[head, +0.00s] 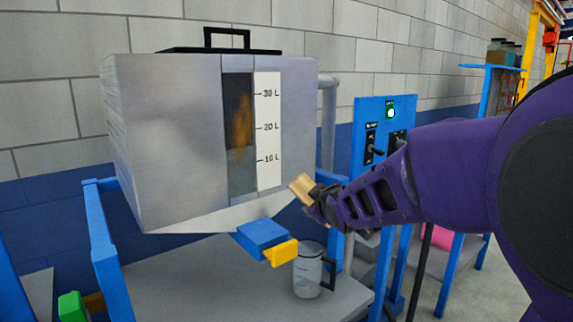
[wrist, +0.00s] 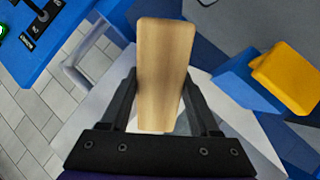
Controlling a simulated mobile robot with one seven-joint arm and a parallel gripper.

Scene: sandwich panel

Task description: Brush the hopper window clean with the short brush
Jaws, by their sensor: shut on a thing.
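The hopper is a grey metal box with a dark lid. Its window (head: 238,125) is a tall dark strip with brown-orange smudges, beside a white litre scale (head: 268,128). My gripper (head: 312,195) is to the right of the window's lower end and apart from it. It is shut on the short brush (head: 302,186), a pale wooden block. In the wrist view the brush (wrist: 165,75) stands between the two dark fingers, and its bristles are not visible.
A blue slide with a yellow handle (head: 281,253) juts out under the hopper. A jug (head: 308,270) stands below it on the grey shelf (head: 190,285). A blue control panel (head: 378,125) with a lit green lamp stands behind my arm.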

